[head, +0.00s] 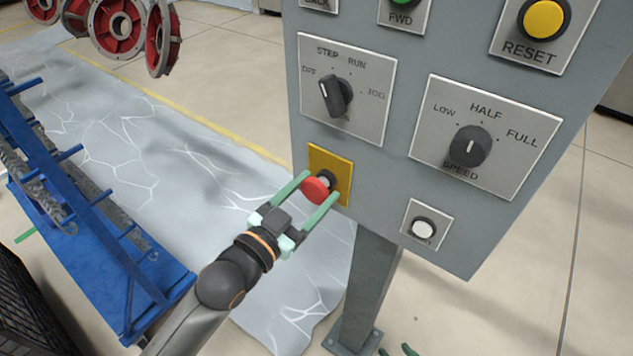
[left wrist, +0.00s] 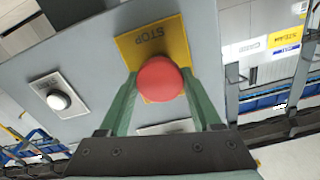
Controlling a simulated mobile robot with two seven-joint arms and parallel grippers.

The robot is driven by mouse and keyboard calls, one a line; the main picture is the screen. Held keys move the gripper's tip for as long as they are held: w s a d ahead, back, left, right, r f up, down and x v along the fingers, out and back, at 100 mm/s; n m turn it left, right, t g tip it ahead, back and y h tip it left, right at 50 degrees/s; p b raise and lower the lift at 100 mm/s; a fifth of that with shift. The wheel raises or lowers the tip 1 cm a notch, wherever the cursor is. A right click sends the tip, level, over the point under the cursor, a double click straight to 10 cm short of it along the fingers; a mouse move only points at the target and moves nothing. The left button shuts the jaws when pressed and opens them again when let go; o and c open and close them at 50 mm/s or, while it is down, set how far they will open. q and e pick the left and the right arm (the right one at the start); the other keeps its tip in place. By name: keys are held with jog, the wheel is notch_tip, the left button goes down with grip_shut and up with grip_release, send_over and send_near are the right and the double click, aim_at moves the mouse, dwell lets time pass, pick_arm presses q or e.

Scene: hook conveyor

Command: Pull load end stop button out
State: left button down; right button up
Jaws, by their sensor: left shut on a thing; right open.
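The red stop button (head: 316,189) sits on a yellow plate (head: 344,166) at the lower left of the grey control panel. In the left wrist view the red button (left wrist: 160,79) fills the middle, with the yellow plate (left wrist: 169,40) marked STOP behind it. My left gripper (head: 317,188) is shut on the red button, with one green finger on each side of it. The button's black stem shows between its head and the plate. My right gripper is not clearly seen; green tips (head: 400,350) show at the bottom edge of the head view.
The panel (head: 380,190) carries a mode selector (head: 335,95), a speed knob (head: 470,146), a white button (head: 423,229) and a yellow reset button (head: 544,19). A grey post (head: 367,290) stands below it. A blue rack (head: 100,220) is at left; red wheels hang behind.

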pick_arm(q)
jog(key=shift+c, duration=0.3)
grip_release()
jog(key=b+v, duration=0.1)
jog(key=v, duration=1.1)
jog(key=shift+s+a+b, duration=0.15)
jog(key=shift+s+b, duration=0.1)
jog(key=shift+b, duration=0.1)
jog(key=a+f+n+g+y+p, duration=0.1)
jog(key=a+f+n+y, duration=0.35)
jog(key=f, duration=0.85)
jog(key=s+a+f+n+g+y, duration=0.1)
jog(key=s+f, duration=0.3)
jog(key=f, duration=0.4)
jog(key=s+a+f+n+g+y, duration=0.2)
jog(key=s+a+f+g+y, duration=0.1)
jog(key=f, duration=0.5)
jog(key=shift+s+a+p, duration=0.2)
jog(key=shift+s+p, duration=0.1)
jog(key=shift+s, duration=0.6)
